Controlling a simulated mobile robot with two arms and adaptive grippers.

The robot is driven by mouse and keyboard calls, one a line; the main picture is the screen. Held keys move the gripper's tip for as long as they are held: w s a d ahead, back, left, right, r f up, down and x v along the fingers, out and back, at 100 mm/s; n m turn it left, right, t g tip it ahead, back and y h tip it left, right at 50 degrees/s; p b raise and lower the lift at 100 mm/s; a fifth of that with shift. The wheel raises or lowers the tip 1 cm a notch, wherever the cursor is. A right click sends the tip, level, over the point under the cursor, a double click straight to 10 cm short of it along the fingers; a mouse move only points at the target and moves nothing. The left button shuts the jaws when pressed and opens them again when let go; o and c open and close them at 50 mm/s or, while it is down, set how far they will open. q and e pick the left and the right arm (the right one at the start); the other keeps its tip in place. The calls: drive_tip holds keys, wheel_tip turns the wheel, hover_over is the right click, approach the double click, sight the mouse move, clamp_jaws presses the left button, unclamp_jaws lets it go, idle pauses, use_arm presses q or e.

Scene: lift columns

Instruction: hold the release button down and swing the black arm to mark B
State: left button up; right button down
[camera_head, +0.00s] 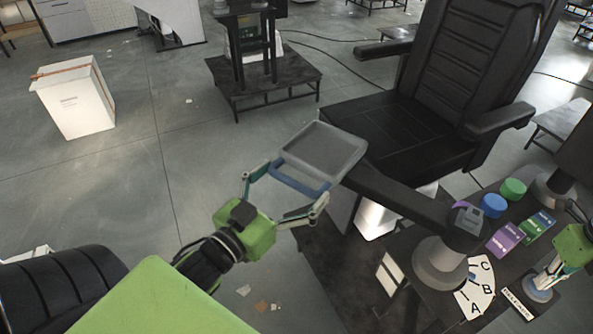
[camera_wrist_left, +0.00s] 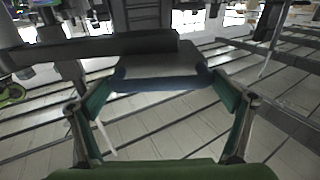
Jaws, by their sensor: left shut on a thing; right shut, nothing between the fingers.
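The black arm (camera_head: 400,205) runs from a grey column (camera_head: 440,262) out to a grey tray (camera_head: 322,150) with a blue front bar (camera_head: 298,180). My left gripper (camera_head: 287,190) is shut on the blue bar, one finger at each end. The bar (camera_wrist_left: 160,82) also lies between the fingers in the left wrist view. A white card (camera_head: 478,300) with marks A, B and C lies at the column's foot. I cannot tell exactly which mark the arm is at. My right gripper (camera_head: 541,281) is shut, pointing down at a round grey-blue button (camera_head: 538,293); its tips appear to touch it.
A black chair (camera_head: 400,130) stands behind the tray. Purple (camera_head: 504,238) and green (camera_head: 538,227) boxes, and blue (camera_head: 493,206) and green (camera_head: 513,189) round items, are near the column. A small label (camera_head: 517,304) lies beside the button.

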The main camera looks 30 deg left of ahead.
use_arm(q)
drive_tip(key=shift+s+d+f+n+y, duration=0.1)
drive_tip(key=shift+s+d+n+y, duration=0.1)
drive_tip(key=shift+s, duration=0.15)
drive_tip(key=shift+s+d+n+y, duration=0.1)
drive_tip(key=shift+s+y, duration=0.1)
drive_tip(key=shift+s, duration=0.15)
